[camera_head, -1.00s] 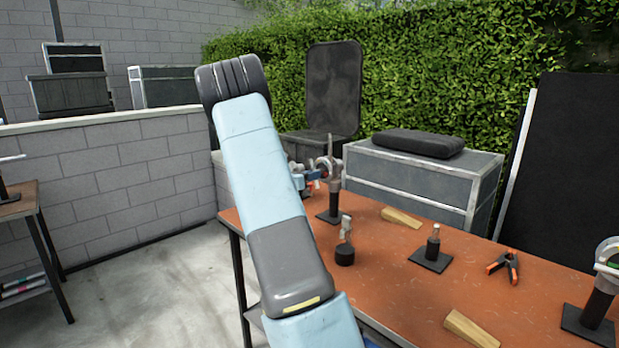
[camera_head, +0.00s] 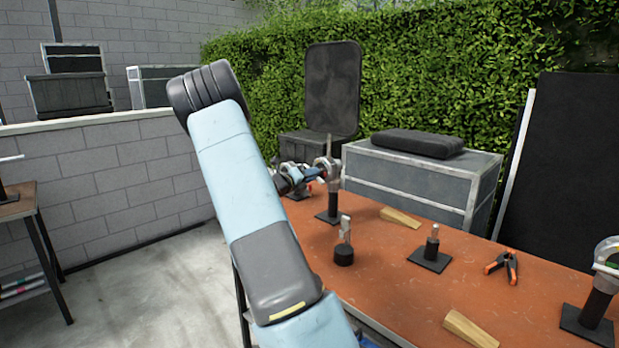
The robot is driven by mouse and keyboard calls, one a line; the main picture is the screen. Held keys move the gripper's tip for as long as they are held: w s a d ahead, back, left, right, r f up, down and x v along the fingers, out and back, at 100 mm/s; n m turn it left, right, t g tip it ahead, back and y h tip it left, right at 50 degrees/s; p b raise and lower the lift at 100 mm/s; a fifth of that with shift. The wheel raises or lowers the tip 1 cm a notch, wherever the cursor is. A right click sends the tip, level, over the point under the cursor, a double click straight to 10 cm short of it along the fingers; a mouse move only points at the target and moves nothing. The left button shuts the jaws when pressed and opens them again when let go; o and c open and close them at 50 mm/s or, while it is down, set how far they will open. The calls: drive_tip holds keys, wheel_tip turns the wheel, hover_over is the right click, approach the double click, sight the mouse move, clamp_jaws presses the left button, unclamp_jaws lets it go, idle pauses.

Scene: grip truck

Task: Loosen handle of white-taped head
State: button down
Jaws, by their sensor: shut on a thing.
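A grip head (camera_head: 328,166) with a pale round body sits on a dark post and flat base at the back left of the orange table. My gripper (camera_head: 317,174) is at the left side of this head, partly hidden behind my own arm. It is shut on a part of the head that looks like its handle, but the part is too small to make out. I cannot tell the tape colour on this head. A second grip head (camera_head: 608,255) on a dark post is cut off at the right edge, with pale, yellowish and green parts.
The orange table (camera_head: 380,262) also bears two wooden wedges (camera_head: 400,217) (camera_head: 470,328), an orange-tipped clamp (camera_head: 502,265), a small pin on a plate (camera_head: 431,250) and a dark round-based fitting (camera_head: 344,245). A grey case (camera_head: 410,180) stands behind.

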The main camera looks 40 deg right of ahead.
drive_tip(key=shift+w+n, duration=0.1)
drive_tip(key=shift+n, duration=0.4)
drive_tip(key=c, duration=1)
unclamp_jaws()
drive_tip(key=shift+o, duration=0.2)
drive_tip(key=s+a, duration=0.1)
drive_tip(key=a, duration=1.2)
drive_tip(key=shift+a+f, duration=0.15)
drive_tip(key=shift+a, duration=0.25)
